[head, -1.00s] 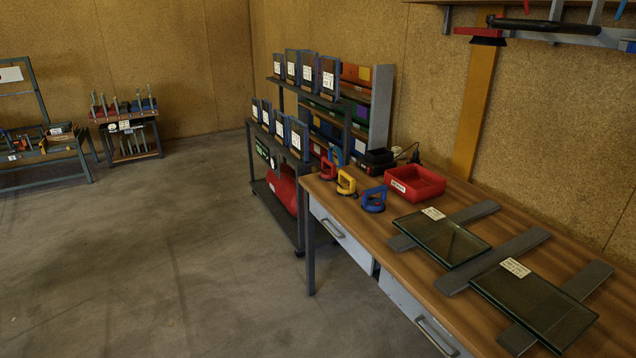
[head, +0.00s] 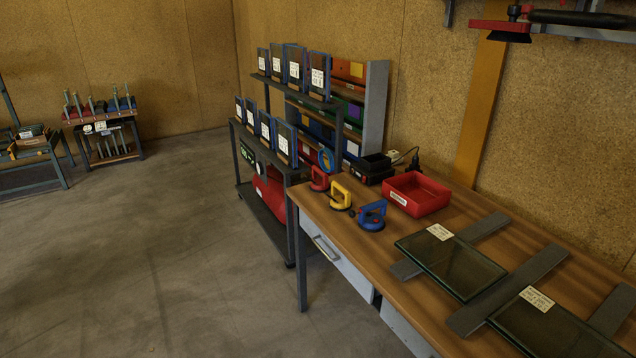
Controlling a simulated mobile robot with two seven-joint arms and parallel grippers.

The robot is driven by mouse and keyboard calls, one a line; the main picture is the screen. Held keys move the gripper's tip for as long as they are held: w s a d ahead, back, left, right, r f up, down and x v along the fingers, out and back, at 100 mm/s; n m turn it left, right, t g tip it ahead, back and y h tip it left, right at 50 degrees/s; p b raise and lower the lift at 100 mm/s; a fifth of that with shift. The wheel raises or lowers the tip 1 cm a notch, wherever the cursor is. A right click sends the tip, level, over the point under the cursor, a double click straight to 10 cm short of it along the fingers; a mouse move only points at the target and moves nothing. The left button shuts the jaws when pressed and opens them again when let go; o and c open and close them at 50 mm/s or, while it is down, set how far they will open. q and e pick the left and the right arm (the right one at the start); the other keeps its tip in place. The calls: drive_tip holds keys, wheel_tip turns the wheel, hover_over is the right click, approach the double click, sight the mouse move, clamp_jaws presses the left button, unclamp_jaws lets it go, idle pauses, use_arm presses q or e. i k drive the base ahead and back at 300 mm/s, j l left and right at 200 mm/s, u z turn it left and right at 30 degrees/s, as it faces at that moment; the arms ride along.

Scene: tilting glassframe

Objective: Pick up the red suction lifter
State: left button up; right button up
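The red suction lifter (head: 319,178) stands on the wooden workbench (head: 428,262) near its far left corner, its handle up. A yellow suction lifter (head: 341,197) stands just in front of it to the right. A blue suction lifter (head: 373,214) stands further right, nearer to me. The three appear apart from one another. Neither of my grippers is in the head view.
A red bin (head: 416,193) and a black device (head: 374,167) sit behind the lifters. Two glass panes (head: 452,264) lie on grey strips to the right. A shelf cart (head: 288,172) with framed panels stands against the bench's far end. Open floor (head: 170,250) lies left.

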sight(323, 186)
drive_tip(key=i+j+z, duration=0.1)
drive_tip(key=z, duration=0.55)
drive_tip(key=i+j+z, duration=0.35)
drive_tip(key=j, duration=0.2)
drive_tip(key=i+j+z, duration=0.15)
drive_tip(key=j, duration=0.15)
drive_tip(key=i+j+z, duration=0.1)
drive_tip(key=j, duration=0.2)
drive_tip(key=i+j, duration=0.15)
drive_tip(key=j, duration=0.15)
drive_tip(key=i+j+z, duration=0.15)
drive_tip(key=j, duration=0.15)
drive_tip(key=i+j, duration=0.1)
drive_tip(key=j, duration=0.25)
drive_tip(key=i+j, duration=0.15)
drive_tip(key=j, duration=0.25)
drive_tip(key=i+j, duration=0.1)
drive_tip(key=j, duration=0.25)
drive_tip(key=i+j, duration=0.1)
drive_tip(key=j, duration=0.25)
drive_tip(key=i+j, duration=0.15)
drive_tip(key=j, duration=0.25)
drive_tip(key=l+z, duration=0.05)
